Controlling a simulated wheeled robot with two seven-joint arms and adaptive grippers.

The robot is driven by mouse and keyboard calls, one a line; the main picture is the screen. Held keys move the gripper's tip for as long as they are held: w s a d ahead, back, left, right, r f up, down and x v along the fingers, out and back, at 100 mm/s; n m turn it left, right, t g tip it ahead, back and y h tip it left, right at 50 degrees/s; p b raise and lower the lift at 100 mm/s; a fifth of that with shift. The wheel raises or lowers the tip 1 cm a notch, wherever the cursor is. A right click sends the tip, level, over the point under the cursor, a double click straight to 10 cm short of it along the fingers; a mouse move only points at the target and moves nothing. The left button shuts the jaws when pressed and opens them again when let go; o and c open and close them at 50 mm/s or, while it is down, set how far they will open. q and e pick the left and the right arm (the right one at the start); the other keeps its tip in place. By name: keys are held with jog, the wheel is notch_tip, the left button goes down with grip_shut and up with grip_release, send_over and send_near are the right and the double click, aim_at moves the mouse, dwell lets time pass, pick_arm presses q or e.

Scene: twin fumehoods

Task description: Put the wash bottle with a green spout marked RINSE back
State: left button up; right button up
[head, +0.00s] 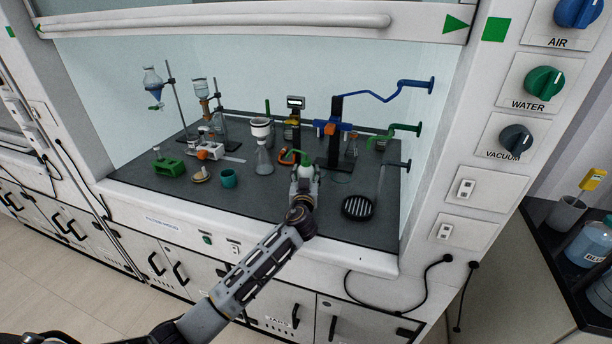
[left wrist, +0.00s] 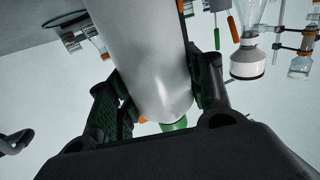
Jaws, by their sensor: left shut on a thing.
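The white wash bottle (head: 307,171) with a green spout stands in front of the other glassware inside the fumehood. My left gripper (head: 304,186) comes from the front and is shut on the bottle's body. In the left wrist view, which looks upside down, the white bottle (left wrist: 152,55) fills the space between the two dark fingers of my left gripper (left wrist: 160,88). Its green top (left wrist: 175,124) shows at the lower end. No RINSE marking can be read. I cannot tell whether the base touches the worktop. My right gripper is not in view.
A black round grille (head: 357,208) lies right of the gripper. A flask with a white funnel (head: 263,160) stands left behind the bottle. Bare dark worktop lies between cup and gripper.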

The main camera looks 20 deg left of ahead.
pick_arm(q)
jog(key=shift+o, duration=1.1)
jog(key=shift+f, duration=0.1)
jog(key=o, duration=0.4)
jog(key=shift+o, duration=0.2)
